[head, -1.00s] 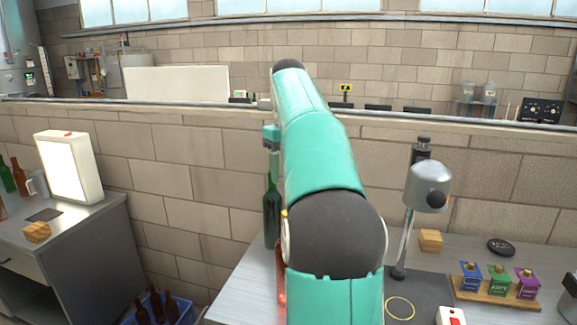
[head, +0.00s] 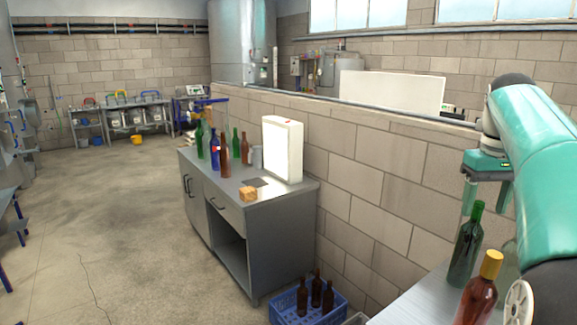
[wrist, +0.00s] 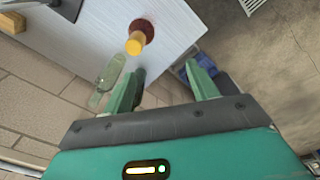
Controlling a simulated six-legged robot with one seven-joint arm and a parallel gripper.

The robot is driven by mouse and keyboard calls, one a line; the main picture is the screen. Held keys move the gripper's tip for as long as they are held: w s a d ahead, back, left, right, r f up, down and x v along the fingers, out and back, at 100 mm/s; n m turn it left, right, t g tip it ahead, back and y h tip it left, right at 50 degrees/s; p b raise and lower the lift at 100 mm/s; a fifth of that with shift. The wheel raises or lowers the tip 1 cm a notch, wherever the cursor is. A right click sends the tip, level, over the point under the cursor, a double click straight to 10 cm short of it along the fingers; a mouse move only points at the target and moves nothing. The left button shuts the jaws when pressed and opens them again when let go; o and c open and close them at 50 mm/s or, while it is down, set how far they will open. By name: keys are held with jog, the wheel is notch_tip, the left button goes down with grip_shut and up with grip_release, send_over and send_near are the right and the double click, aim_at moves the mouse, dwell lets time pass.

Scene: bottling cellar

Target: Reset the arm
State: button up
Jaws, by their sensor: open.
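My gripper (head: 484,198) hangs at the right of the head view, its fingers pointing down above the near table. My arm hides part of the table.
A grey cabinet (head: 270,215) carries several bottles, a lit white panel (head: 283,148) and a wooden block (head: 248,194). A blue crate (head: 288,306) with brown bottles stands on the floor between cabinet and table. A low block wall (head: 385,180) runs behind.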

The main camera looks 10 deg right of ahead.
jog(key=s+a+f+n+t+h, duration=0.1)
jog(key=s+a+f, duration=0.1)
jog(key=a, duration=0.7)
jog(key=s+a+f+t, duration=0.1)
jog(key=s+a+f, duration=0.15)
jog(key=a, duration=0.75)
jog(key=s+a+f+t+y, duration=0.1)
jog(key=s+a+f+t, duration=0.2)
jog(key=s+a+f, duration=0.7)
notch_tip(320, 180, down, 4)
jog(key=shift+s+a+r+n, duration=0.25)
jog(key=shift+a+n, duration=0.15)
jog(key=shift+a, duration=0.35)
